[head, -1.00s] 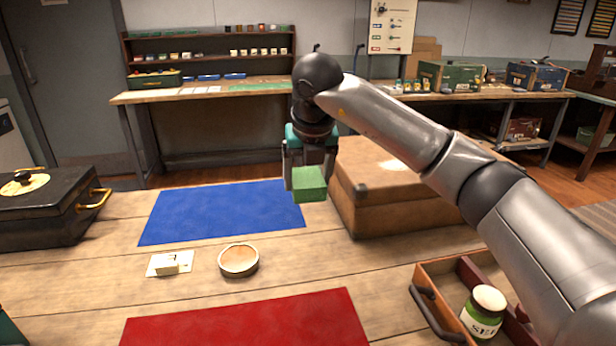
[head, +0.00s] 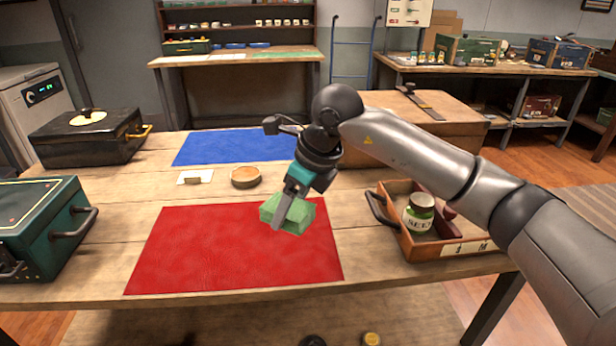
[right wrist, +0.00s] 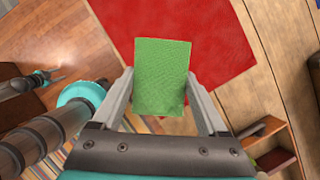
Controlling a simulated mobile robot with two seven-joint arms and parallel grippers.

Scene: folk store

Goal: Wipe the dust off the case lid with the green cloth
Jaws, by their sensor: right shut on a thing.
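My right gripper (head: 287,207) is shut on the green cloth (head: 298,217), a folded pad. The cloth appears over the right part of the red mat; its exact height is unclear. In the right wrist view the cloth (right wrist: 162,75) sits between both fingers. A large brown case (head: 460,112) stands at the back right of the table. My arm hides part of its lid and front. A dark tool or strap with a ring lies across the lid. I cannot make out dust on the lid now. My left gripper is not visible in the head view.
The red mat (head: 190,255) and blue mat (head: 225,147) are flat. A black case (head: 90,140) and green case (head: 40,235) stand left. A round dish (head: 245,178) and small block on a card (head: 195,178) lie between. An open tray (head: 445,247) holds a jar (head: 419,212).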

